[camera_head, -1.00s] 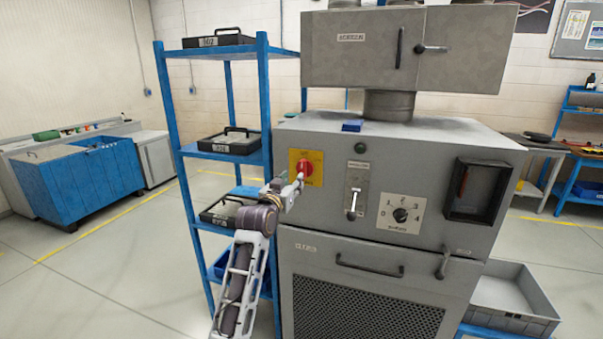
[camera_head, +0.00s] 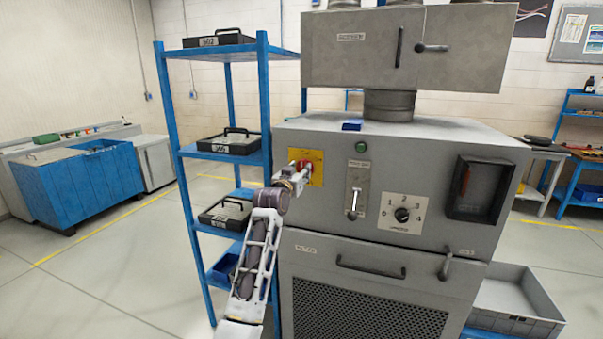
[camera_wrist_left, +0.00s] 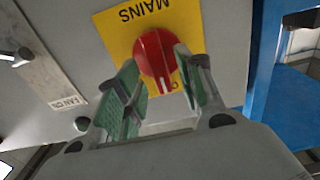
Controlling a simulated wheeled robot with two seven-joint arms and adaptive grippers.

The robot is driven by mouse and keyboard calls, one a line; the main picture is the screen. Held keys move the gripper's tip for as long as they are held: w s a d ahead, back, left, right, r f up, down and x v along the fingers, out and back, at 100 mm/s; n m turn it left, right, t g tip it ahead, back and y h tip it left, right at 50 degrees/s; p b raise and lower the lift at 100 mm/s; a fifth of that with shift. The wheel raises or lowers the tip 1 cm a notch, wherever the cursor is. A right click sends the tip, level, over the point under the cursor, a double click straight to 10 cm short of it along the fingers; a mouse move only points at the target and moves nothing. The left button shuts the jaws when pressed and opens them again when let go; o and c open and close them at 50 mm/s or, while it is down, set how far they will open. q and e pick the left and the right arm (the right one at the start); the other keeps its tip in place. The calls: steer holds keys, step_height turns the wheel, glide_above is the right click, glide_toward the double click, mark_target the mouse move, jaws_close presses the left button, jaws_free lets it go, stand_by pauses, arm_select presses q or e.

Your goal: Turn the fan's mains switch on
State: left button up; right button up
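The red mains switch knob (camera_wrist_left: 156,55) sits on a yellow plate marked MAINS (camera_wrist_left: 112,38) on the grey cabinet. In the head view the yellow plate (camera_head: 317,168) shows at the upper left of the cabinet front, with the knob partly behind my gripper. My left gripper (camera_head: 298,172) is at the knob. In the wrist view its green-padded fingers (camera_wrist_left: 164,88) stand apart, on either side of the knob's lower end. I see a gap at the left finger; contact at the right finger is unclear. My right gripper is out of view.
A fan slider (camera_head: 354,200) and a numbered dial (camera_head: 402,214) are right of the switch. A blue shelf rack (camera_head: 265,110) stands close on the left. A door handle (camera_head: 370,268) sticks out below. Open floor lies at the left.

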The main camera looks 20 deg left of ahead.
arm_select(q)
steer(key=shift+w+b, duration=0.3)
steer(key=shift+w, duration=0.8)
steer(key=shift+c, duration=0.3)
jaws_close()
